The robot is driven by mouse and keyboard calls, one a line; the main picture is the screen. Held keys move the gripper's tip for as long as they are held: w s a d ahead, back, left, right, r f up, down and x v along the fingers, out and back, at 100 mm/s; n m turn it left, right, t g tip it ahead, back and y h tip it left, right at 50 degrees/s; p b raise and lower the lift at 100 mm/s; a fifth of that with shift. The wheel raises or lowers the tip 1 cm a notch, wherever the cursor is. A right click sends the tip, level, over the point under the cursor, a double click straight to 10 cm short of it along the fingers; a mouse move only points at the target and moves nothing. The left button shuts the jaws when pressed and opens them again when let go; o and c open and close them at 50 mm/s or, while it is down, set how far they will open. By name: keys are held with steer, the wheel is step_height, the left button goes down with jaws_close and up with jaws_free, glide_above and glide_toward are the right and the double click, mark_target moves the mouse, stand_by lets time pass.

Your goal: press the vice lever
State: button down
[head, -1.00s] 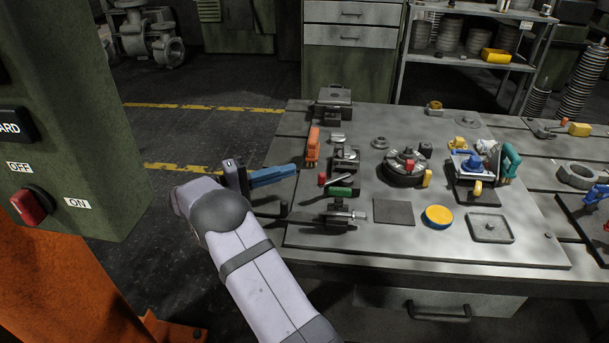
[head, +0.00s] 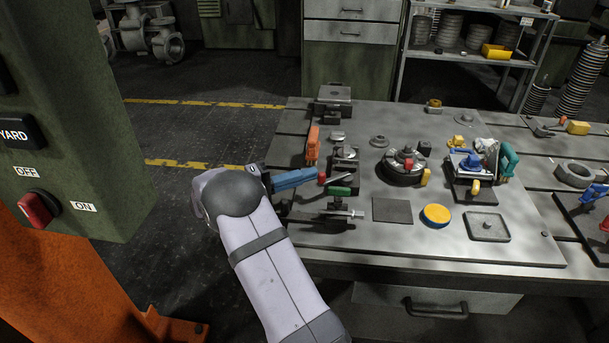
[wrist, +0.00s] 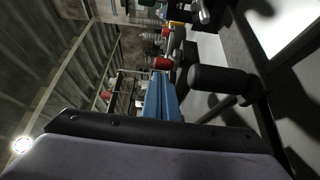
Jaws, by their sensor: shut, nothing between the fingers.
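A small grey vice (head: 338,211) sits near the front left of the bench plate. A rod with an upright black grip (head: 284,206) sticks out from its left side, over the bench's left edge. A black grip also shows large in the wrist view (wrist: 222,79), right of my fingers and apart from them. Behind this vice are a red-tipped lever (head: 322,178) and a green handle (head: 340,191). I cannot tell for certain which is the vice lever. My gripper (head: 316,173) has blue fingers, shut and empty, pointing right, close to the red tip; contact is unclear.
An orange-handled clamp (head: 312,147) stands just behind my fingers. A round chuck (head: 403,166), a dark square pad (head: 392,210), a yellow disc (head: 436,215) and a grey tray (head: 488,226) lie further right. The plate's front strip is clear.

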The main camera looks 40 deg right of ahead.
steer(key=shift+s+a, duration=0.25)
steer(key=shift+s, duration=0.5)
steer(key=shift+b+v, duration=0.3)
steer(key=shift+v, duration=3.35)
